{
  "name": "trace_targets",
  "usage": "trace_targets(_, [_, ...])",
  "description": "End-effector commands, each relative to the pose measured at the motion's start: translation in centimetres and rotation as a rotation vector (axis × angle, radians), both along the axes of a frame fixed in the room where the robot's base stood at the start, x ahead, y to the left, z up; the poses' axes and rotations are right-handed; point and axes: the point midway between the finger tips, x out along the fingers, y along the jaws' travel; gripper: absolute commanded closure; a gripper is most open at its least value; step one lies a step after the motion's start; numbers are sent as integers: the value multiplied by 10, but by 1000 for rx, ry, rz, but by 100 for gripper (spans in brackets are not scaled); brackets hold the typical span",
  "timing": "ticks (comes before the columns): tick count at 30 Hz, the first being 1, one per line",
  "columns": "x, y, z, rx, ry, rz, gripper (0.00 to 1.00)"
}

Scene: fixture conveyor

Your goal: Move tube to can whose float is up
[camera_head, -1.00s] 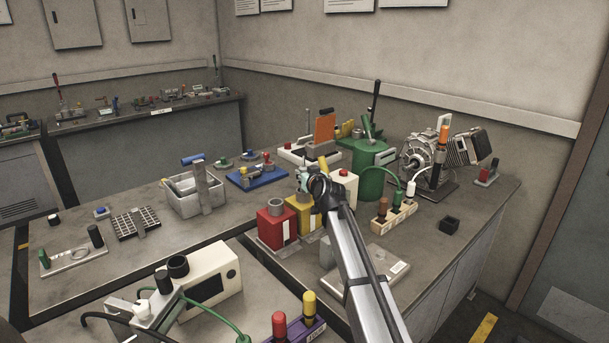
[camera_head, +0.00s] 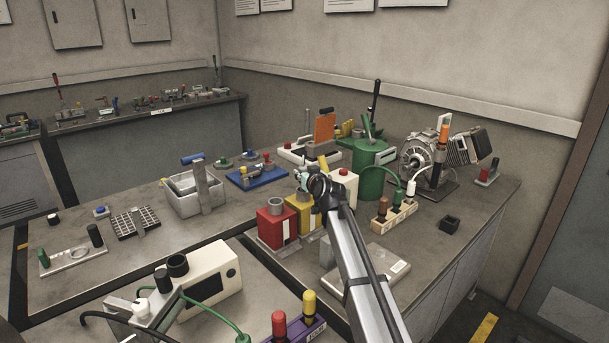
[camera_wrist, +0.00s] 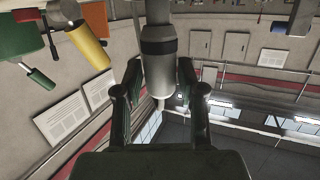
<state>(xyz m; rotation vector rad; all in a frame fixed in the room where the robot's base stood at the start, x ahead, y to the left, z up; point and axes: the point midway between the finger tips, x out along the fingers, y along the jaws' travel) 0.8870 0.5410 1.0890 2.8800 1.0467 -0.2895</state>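A red can (camera_head: 272,228) with a grey neck and a yellow can (camera_head: 305,213) stand side by side on the bench. A cream can (camera_head: 346,180) with a red top is behind them, partly hidden by my arm. My gripper (camera_head: 304,181) is just above the yellow can. In the wrist view, a grey tube (camera_wrist: 158,72) with a dark band is between the two fingers of my gripper (camera_wrist: 160,82). The fingers lie close to its sides; whether they press on it is unclear. I cannot make out the floats' heights.
A large green can (camera_head: 371,178) and a motor (camera_head: 418,152) stand behind my arm. A rack (camera_head: 393,215) with coloured plugs is to the right. A grey bin (camera_head: 190,203) and a blue tray (camera_head: 255,177) are to the left. A beige box (camera_head: 220,275) is in front.

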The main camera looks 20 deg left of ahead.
Motion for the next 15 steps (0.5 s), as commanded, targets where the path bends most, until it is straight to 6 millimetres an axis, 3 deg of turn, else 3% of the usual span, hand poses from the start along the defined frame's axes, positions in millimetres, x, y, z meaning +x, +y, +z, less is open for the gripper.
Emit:
trace_targets(10, [0, 0, 0, 0, 0, 0, 60])
trace_targets(11, [0, 0, 0, 0, 0, 0, 57])
trace_targets(13, [0, 0, 0, 0, 0, 0, 32])
trace_targets(15, [0, 0, 0, 0, 0, 0, 31])
